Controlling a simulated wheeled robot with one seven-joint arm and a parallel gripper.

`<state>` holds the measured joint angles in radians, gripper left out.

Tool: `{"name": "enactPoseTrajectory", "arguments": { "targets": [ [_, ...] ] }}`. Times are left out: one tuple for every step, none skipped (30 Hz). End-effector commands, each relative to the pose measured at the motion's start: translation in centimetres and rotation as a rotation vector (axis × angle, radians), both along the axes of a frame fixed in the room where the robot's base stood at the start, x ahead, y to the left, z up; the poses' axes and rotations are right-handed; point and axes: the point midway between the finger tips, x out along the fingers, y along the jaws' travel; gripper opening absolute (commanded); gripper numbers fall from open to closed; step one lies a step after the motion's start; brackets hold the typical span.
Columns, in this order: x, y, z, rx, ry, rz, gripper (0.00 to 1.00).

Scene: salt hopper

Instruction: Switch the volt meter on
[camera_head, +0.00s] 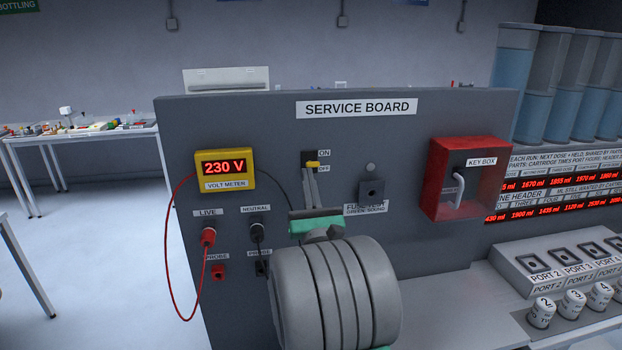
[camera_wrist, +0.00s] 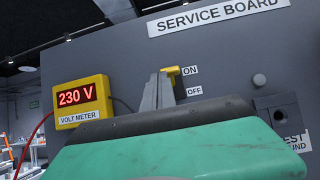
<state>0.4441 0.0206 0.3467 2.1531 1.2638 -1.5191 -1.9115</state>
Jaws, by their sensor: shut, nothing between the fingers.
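The yellow volt meter (camera_head: 225,169) is on the left of the grey service board, its red display lit with "230 V". It also shows in the wrist view (camera_wrist: 82,102). A switch with a yellow lever (camera_head: 313,164) is right of the meter, with ON printed above OFF beside it. In the wrist view the yellow lever (camera_wrist: 172,71) is level with the ON label. My gripper (camera_head: 311,174) is shut and empty, its fingertips just below the lever. In the wrist view the fingertips (camera_wrist: 158,78) partly cover the switch; I cannot tell whether they touch the lever.
A red key box (camera_head: 467,172) sticks out at the board's right. A red lead (camera_head: 169,240) loops from the meter to the LIVE socket (camera_head: 208,236). Port blocks (camera_head: 530,262) and numbered white cartridges (camera_head: 541,313) stand at the right.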

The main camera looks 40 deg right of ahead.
Motion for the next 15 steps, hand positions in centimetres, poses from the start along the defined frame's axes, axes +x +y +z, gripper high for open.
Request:
{"name": "enactPoseTrajectory", "arguments": {
  "targets": [
    [-0.3, -0.4, 0.5, -0.001, -0.001, -0.010, 0.00],
    [-0.4, -0.6, 0.6, -0.002, 0.000, -0.014, 0.00],
    [-0.6, -0.9, 0.5, -0.001, 0.000, -0.020, 0.00],
    [-0.7, -1.1, 0.4, -0.001, 0.000, -0.024, 0.00],
    [-0.8, -1.2, 0.4, 0.000, 0.000, -0.027, 0.00],
    [-0.8, -1.3, 0.4, 0.000, 0.000, -0.029, 0.00],
    [-0.9, -1.4, 0.3, -0.001, 0.000, -0.031, 0.00],
    [-0.9, -1.4, 0.3, -0.001, 0.000, -0.031, 0.00],
    [-0.9, -1.4, 0.2, -0.001, 0.000, -0.031, 0.00],
    [-0.9, -1.4, 0.1, -0.001, 0.000, -0.031, 0.00],
    [-0.9, -1.3, -0.2, -0.001, 0.000, -0.031, 0.00],
    [-1.0, -1.3, -0.6, 0.000, 0.000, -0.029, 0.00],
    [-1.0, -1.2, -1.1, 0.000, 0.000, -0.029, 0.00],
    [-1.1, -1.1, -1.6, 0.000, 0.000, -0.028, 0.00],
    [-1.2, -1.0, -2.4, -0.001, 0.000, -0.029, 0.00]
  ]
}}
